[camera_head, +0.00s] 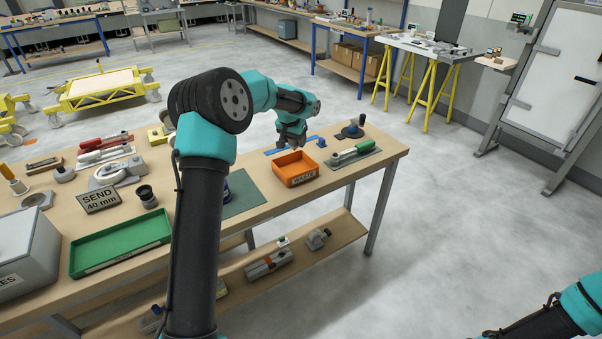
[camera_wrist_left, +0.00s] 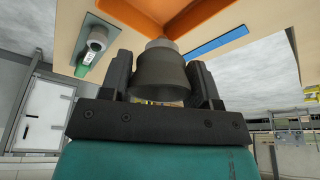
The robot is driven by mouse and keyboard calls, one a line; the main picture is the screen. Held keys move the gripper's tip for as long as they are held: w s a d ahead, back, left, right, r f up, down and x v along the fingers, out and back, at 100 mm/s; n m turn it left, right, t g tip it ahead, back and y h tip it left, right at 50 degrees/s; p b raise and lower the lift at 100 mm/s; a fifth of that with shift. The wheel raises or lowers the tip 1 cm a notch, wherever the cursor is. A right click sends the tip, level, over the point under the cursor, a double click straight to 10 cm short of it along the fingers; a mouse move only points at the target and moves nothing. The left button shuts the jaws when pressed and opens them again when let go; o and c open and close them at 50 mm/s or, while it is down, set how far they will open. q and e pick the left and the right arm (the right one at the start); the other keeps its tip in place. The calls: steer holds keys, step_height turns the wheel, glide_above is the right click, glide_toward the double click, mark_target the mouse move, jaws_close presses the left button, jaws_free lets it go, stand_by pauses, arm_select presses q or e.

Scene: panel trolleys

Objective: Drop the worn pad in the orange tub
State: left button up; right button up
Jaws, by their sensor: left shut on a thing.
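The orange tub (camera_head: 296,170), labelled WASTE, stands open on the bench near its right end. My left gripper (camera_head: 290,146) is just behind and above the tub's far rim in the head view. In the left wrist view the gripper (camera_wrist_left: 162,85) is shut on the worn pad (camera_wrist_left: 160,72), a dark grey bell-shaped cup with a lighter grey neck. The pad cannot be made out in the head view. The tub's orange wall (camera_wrist_left: 205,14) shows past the pad in the wrist view. My right gripper is out of view.
A small blue piece (camera_head: 321,143) and a dark-topped blue item (camera_head: 352,131) stand nearby. A green tray (camera_head: 121,243) and SEND sign (camera_head: 100,200) are left.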

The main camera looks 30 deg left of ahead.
mark_target(289, 140)
arm_select(q)
steer(key=shift+f, duration=2.5)
steer(key=shift+f, duration=2.5)
steer(key=shift+f, duration=0.15)
steer(key=o, duration=1.1)
steer(key=v, duration=1.2)
